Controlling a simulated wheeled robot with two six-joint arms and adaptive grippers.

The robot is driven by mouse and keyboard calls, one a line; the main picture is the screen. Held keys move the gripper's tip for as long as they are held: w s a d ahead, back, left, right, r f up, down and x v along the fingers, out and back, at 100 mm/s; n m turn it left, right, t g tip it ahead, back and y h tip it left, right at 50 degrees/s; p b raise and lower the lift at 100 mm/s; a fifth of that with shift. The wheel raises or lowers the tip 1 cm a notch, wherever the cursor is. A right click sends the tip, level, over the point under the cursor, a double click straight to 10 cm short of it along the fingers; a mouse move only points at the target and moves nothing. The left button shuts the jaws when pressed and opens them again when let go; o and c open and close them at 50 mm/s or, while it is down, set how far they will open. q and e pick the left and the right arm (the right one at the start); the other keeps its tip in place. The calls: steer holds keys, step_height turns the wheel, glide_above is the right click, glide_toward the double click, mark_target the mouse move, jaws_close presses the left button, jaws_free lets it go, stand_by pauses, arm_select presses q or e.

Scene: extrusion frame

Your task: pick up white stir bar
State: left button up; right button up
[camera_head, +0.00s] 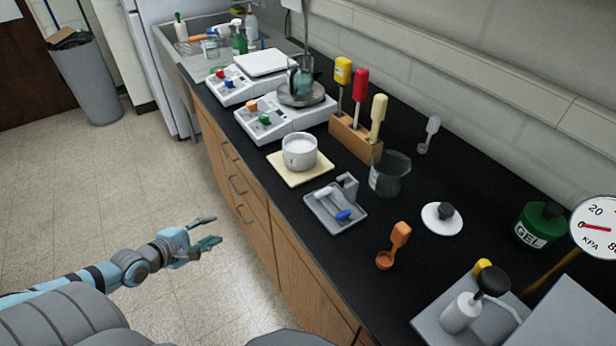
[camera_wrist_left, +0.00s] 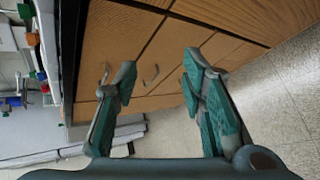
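The white stir bar (camera_head: 324,193) lies in a small grey tray (camera_head: 318,212) on the black bench top, beside a blue stir bar (camera_head: 343,215). A grey upright block (camera_head: 348,184) stands at the tray's back corner. My left gripper (camera_head: 211,231) is open and empty, out over the floor in front of the bench, well left of the tray. In the left wrist view, its spread fingers (camera_wrist_left: 160,65) face the wooden cabinet fronts; the stir bar does not show there. My right gripper is not in view.
A white pot (camera_head: 300,150) on a cream tile stands behind the tray, a glass beaker (camera_head: 389,174) to its right. An orange scoop (camera_head: 394,246) and a white lid (camera_head: 442,218) lie further right. Hotplates (camera_head: 284,124) stand further back. The bench's front edge (camera_head: 262,183) lies between gripper and tray.

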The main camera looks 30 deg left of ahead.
arm_select(q)
steer(key=w+d+r+n+h+p, duration=0.1)
steer(key=w+d+r+n+h, duration=0.25)
steer(key=d+r, duration=0.5)
steer(key=n+h+p, duration=0.1)
steer(key=n+h, duration=0.2)
steer(key=n, duration=0.2)
glide_toward(315, 195)
steer(key=b+x, duration=0.4)
steer(key=x, duration=0.4)
steer(key=shift+f+b, duration=0.1)
steer(key=shift+b, duration=0.2)
steer(key=shift+w+d+f, duration=0.1)
steer(key=shift+w, duration=0.15)
steer(key=shift+y, duration=0.25)
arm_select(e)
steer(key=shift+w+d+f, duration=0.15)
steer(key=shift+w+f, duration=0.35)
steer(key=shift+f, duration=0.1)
arm_select(q)
jaws_close()
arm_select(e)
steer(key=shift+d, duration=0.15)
